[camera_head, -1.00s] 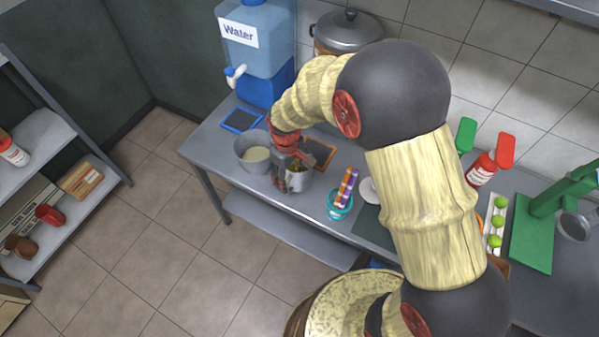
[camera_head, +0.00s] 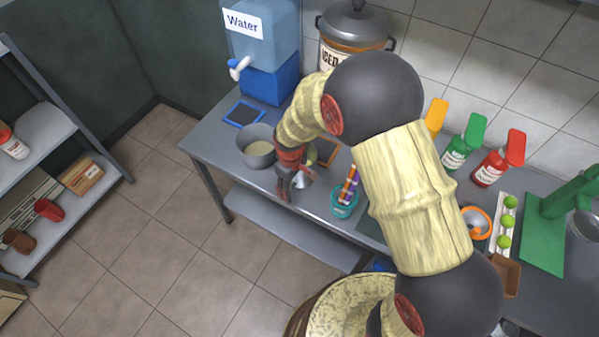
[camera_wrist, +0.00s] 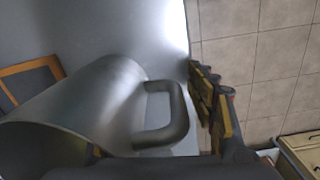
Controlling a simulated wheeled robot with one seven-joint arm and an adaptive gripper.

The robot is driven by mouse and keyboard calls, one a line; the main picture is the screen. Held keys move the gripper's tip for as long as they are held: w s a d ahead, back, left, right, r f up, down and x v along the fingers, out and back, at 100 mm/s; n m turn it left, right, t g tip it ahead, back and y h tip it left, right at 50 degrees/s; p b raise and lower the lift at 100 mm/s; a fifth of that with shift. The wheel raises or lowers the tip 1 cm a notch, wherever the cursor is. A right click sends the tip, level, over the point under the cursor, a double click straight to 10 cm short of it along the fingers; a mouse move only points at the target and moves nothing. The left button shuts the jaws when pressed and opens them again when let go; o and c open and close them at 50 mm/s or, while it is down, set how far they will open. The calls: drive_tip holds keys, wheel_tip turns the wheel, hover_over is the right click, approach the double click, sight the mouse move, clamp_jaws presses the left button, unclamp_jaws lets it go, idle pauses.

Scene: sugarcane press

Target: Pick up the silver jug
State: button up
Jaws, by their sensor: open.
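The silver jug (camera_wrist: 85,105) fills the left of the wrist view, with its open mouth at the lower left and its looped handle (camera_wrist: 172,122) pointing right. In the head view only a small part of the jug (camera_head: 303,181) shows on the table, the rest hidden behind my gripper (camera_head: 287,186). My gripper is open at the jug. In the wrist view one finger (camera_wrist: 212,95) stands right of the handle, apart from it. The other finger is mostly hidden by the jug, so I cannot tell whether it touches.
A grey pot (camera_head: 257,150) stands close on the left, and a teal cup (camera_head: 344,203) with striped sticks on the right. An orange-framed tile (camera_head: 326,152) lies behind. The water dispenser (camera_head: 268,60) is at the back. The table's front edge is close to the jug.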

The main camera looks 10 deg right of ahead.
drive_tip(key=c, duration=0.3)
drive_tip(key=shift+f, duration=0.1)
drive_tip(key=c, duration=1.1)
clamp_jaws()
